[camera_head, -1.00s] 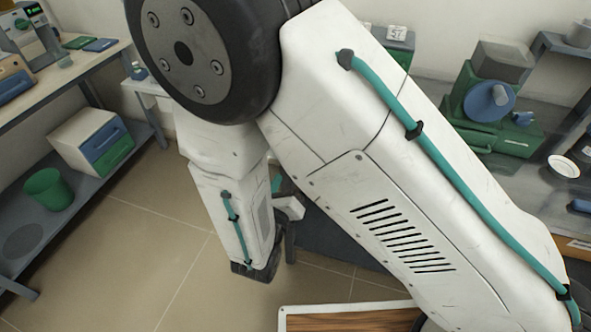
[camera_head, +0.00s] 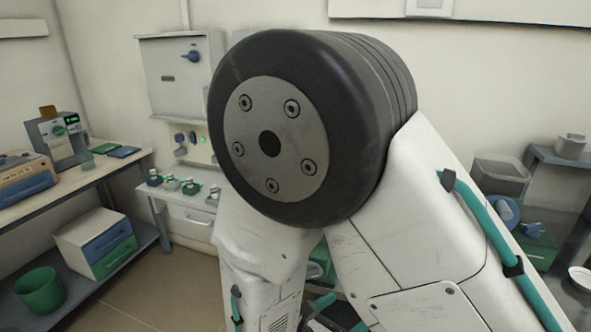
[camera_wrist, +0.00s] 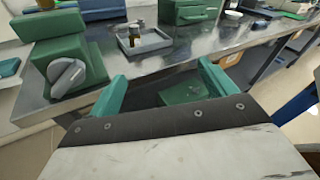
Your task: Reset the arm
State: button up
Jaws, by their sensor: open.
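My gripper (camera_wrist: 163,86) shows in the wrist view as two green fingers spread wide apart with nothing between them. It is above and in front of the edge of a steel bench (camera_wrist: 190,55). In the head view my folded white arm, with its large black round joint, fills the middle and right. The gripper itself is hidden or out of frame there.
The wrist view shows a green device with a grey knob (camera_wrist: 68,78) on the left, a grey tray (camera_wrist: 145,43) holding a small bottle, and a green box (camera_wrist: 190,12). The head view shows a left bench (camera_head: 95,178), a green bin (camera_head: 40,292) and a wall cabinet (camera_head: 178,78).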

jog(key=s+d+r+m+g+y, duration=0.4)
jog(key=s+d+r+m+y, duration=0.2)
jog(key=r+m, duration=0.5)
jog(key=s+d+r+m+g+y, duration=0.5)
jog(key=s+d+r+m, duration=0.4)
jog(key=m, duration=0.9)
notch_tip(320, 180, up, 2)
jog(key=shift+s+d+y, duration=0.25)
jog(key=shift+d+y, duration=0.55)
jog(key=shift+d, duration=0.05)
